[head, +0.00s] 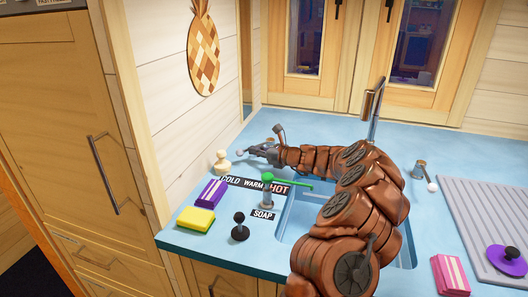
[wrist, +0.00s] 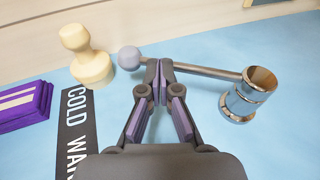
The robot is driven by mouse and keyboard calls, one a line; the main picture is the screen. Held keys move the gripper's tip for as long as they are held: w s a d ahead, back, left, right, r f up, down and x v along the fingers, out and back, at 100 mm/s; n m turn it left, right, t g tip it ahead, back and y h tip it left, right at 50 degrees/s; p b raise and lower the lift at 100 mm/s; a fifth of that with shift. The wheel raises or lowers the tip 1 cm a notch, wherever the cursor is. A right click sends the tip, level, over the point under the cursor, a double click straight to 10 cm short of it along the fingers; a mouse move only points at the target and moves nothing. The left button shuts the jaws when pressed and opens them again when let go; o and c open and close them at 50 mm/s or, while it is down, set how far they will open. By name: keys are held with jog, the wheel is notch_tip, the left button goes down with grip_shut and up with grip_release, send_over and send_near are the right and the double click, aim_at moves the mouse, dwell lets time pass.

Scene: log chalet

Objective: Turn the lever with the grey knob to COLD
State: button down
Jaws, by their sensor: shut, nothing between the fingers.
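The lever with the grey knob (wrist: 130,56) shows in the wrist view as a grey rod running left from a chrome post (wrist: 240,104). In the head view its knob (head: 240,152) is left of my gripper (head: 252,150), near the wall. In the wrist view my gripper (wrist: 160,68) is shut and empty, its fingertips over the rod just right of the knob; I cannot tell whether they touch it. The black label strip (head: 232,181) reads COLD, WARM, HOT from left to right. COLD (wrist: 77,104) shows below the knob in the wrist view.
A cream pawn-shaped piece (wrist: 91,60) stands left of the knob. A green lever (head: 293,183) is by the SOAP label. Purple (head: 211,193) and yellow (head: 196,221) sponges and a black-knobbed piece (head: 239,230) lie nearer. My arm crosses the sink.

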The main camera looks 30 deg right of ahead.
jog(key=shift+w+a, duration=0.2)
jog(key=shift+w, duration=0.2)
dwell(0.3)
jog(key=shift+s, duration=0.1)
jog(key=shift+s+r, duration=0.15)
jog(key=shift+s, duration=0.2)
jog(key=s, duration=0.4)
jog(key=s+r, duration=0.1)
jog(key=s, duration=0.3)
jog(key=s+d+r, duration=0.1)
jog(key=s, duration=0.4)
jog(key=shift+d+r+b, duration=0.1)
jog(key=shift+r+b, duration=0.1)
jog(key=shift+b, duration=0.1)
